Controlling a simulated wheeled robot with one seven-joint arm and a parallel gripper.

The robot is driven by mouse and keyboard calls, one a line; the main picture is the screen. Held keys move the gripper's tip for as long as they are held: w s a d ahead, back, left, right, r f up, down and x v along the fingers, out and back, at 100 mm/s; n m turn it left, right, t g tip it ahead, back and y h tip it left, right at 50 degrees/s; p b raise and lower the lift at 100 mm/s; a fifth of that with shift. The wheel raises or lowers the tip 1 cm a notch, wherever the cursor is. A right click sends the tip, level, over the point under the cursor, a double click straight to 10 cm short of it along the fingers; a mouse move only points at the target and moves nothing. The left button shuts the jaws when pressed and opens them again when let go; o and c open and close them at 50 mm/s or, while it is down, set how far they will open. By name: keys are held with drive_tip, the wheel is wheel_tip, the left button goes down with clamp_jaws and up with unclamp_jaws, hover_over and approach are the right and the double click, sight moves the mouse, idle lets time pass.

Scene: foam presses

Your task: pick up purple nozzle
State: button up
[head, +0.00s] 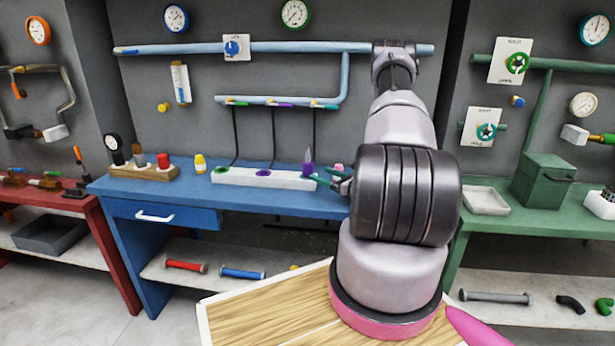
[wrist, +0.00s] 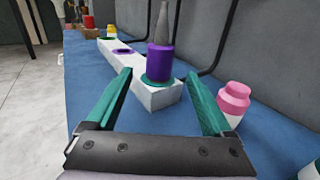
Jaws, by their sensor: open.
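The purple nozzle (head: 308,169) stands upright at the right end of a white block (head: 232,177) on the blue bench. In the wrist view the purple nozzle (wrist: 161,60) has a purple base and a grey tapered tip, and sits on a teal ring. My gripper (head: 334,179) is just right of it in the head view. In the wrist view my gripper (wrist: 160,75) is open and empty, its teal fingers spread to either side of the nozzle's line. The nozzle appears ahead of the fingers, with no contact visible. The white block also shows there (wrist: 158,97).
A pink-capped bottle (wrist: 234,98) stands right of the right finger. A yellow-capped bottle (head: 200,164) and a wooden rack (head: 145,173) are left of the block. Hoses (head: 273,135) hang behind the block from a blue pipe.

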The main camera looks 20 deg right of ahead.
sight(312, 171)
drive_tip(key=x, duration=0.8)
drive_tip(key=shift+f, duration=0.1)
clamp_jaws()
